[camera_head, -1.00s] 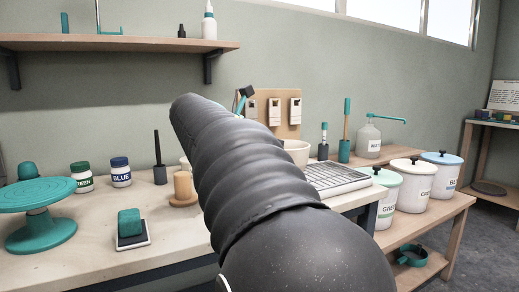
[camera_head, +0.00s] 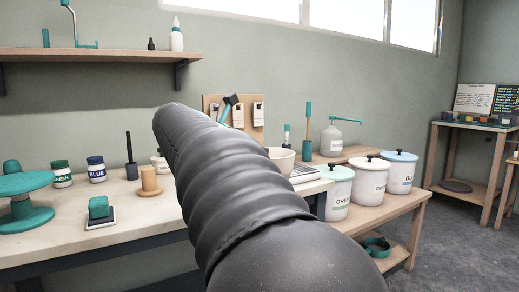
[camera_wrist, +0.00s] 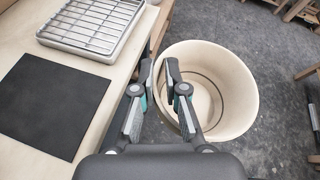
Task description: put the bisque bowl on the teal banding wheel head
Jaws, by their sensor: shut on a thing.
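The bisque bowl (camera_wrist: 232,95) is cream, with a dark ring inside, and fills the right-middle of the wrist view. My gripper (camera_wrist: 158,72) is shut on its left rim, one finger on either side of the wall. The bowl is held over the floor, just off the bench edge.
On the bench (camera_head: 70,231) stand a green-label jar (camera_head: 62,175), a blue-label jar (camera_head: 97,172), a teal-topped block (camera_head: 99,209) and a wooden stamp-like tool (camera_head: 149,184). A wire-rack tray (camera_wrist: 92,28) and dark mat (camera_wrist: 50,105) lie beside the bowl. Lidded buckets (camera_head: 370,180) stand at right.

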